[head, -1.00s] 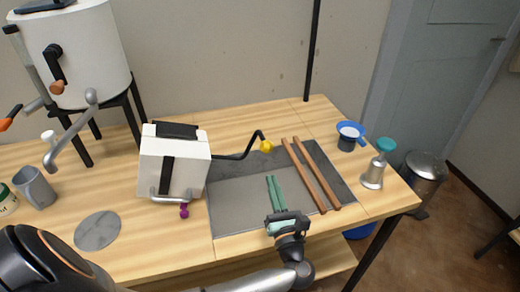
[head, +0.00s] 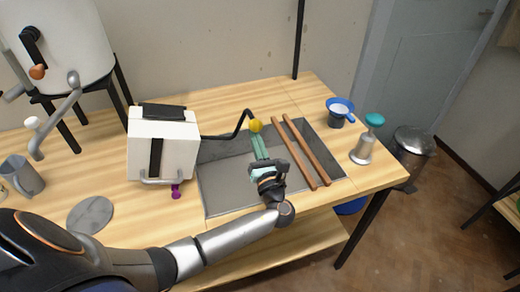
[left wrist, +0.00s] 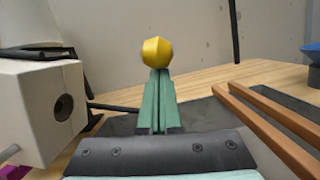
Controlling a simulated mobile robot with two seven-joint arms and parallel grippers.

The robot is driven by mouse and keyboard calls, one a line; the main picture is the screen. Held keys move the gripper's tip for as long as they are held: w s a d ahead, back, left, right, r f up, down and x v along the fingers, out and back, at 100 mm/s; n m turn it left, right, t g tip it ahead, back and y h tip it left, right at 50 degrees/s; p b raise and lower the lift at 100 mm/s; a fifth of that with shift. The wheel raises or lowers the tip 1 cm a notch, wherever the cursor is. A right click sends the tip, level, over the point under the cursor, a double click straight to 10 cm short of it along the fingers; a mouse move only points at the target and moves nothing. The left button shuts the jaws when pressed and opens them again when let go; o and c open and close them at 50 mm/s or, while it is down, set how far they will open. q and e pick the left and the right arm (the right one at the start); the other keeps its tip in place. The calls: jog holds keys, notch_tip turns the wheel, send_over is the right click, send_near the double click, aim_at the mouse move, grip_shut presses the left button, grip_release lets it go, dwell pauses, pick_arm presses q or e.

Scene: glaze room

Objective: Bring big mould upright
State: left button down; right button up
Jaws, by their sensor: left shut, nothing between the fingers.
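The white box-shaped block (head: 180,150), which looks like the big mould, stands on the table left of centre. In the left wrist view the knob (left wrist: 155,52) sits just beyond the fingertips (left wrist: 158,75); contact is unclear. My right gripper is out of view.
Two brown wooden bars (head: 300,150) lie on the grey slab (head: 225,190) right of my gripper. A blue-rimmed cup (head: 338,112) and a metal bottle with a teal top (head: 365,140) stand further right. A grey mug (head: 22,178) and a disc (head: 90,214) are at left.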

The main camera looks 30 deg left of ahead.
pick_arm(q)
jog(key=shift+x, duration=1.25)
